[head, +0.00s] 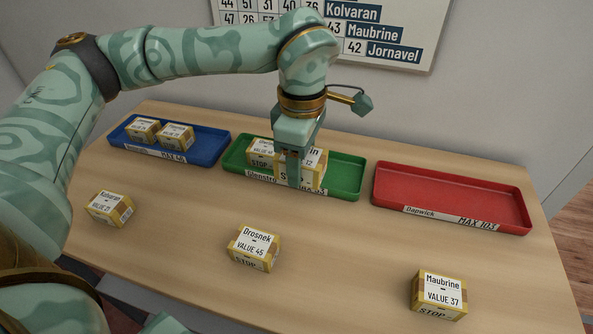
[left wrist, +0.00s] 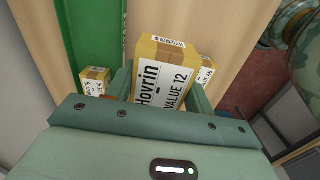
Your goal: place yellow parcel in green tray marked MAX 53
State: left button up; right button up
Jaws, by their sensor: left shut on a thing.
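My left gripper (head: 293,168) is shut on a yellow parcel (head: 314,172) over the green tray. In the left wrist view this parcel (left wrist: 162,80) reads "Hovrin VALUE 12" and sits between the fingers (left wrist: 160,92). The green tray (head: 345,187) stands in the middle of the back row; its label is partly hidden by my gripper, so its MAX number is hard to read. Another yellow parcel (head: 258,150) lies in its left part, close to the held one. I cannot tell whether the held parcel touches the tray floor. My right gripper is not in view.
In front lie the parcels Kolvaran (head: 108,208), Drosnek (head: 253,249) and Maubrine (head: 438,294), with bare counter between. A wall board (head: 380,30) hangs behind.

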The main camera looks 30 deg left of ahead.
pick_arm(q)
jog(key=shift+w+a+f+n, duration=0.15)
jog(key=shift+w+f+n, duration=0.2)
jog(key=shift+w, duration=0.1)
jog(key=w+a+f+b, duration=0.1)
jog(key=w+f, duration=0.2)
jog(key=w+a+f+b, duration=0.2)
jog(key=w, duration=0.2)
jog(key=w+a+f+b, duration=0.2)
jog(key=w+f, duration=0.1)
jog(key=w, duration=0.1)
jog(key=shift+w+a+f, duration=0.15)
jog(key=shift+w+f, duration=0.05)
jog(key=shift+f, duration=0.1)
jog(key=shift+w+f+b, duration=0.15)
jog(key=shift+f+b, duration=0.15)
jog(key=shift+b, duration=0.05)
notch_tip(320, 180, down, 4)
jog(key=shift+w+a+r+b, duration=0.15)
jog(key=shift+r+b, duration=0.05)
jog(key=shift+b, duration=0.8)
jog(key=shift+r, duration=0.2)
jog(key=shift+c, duration=0.5)
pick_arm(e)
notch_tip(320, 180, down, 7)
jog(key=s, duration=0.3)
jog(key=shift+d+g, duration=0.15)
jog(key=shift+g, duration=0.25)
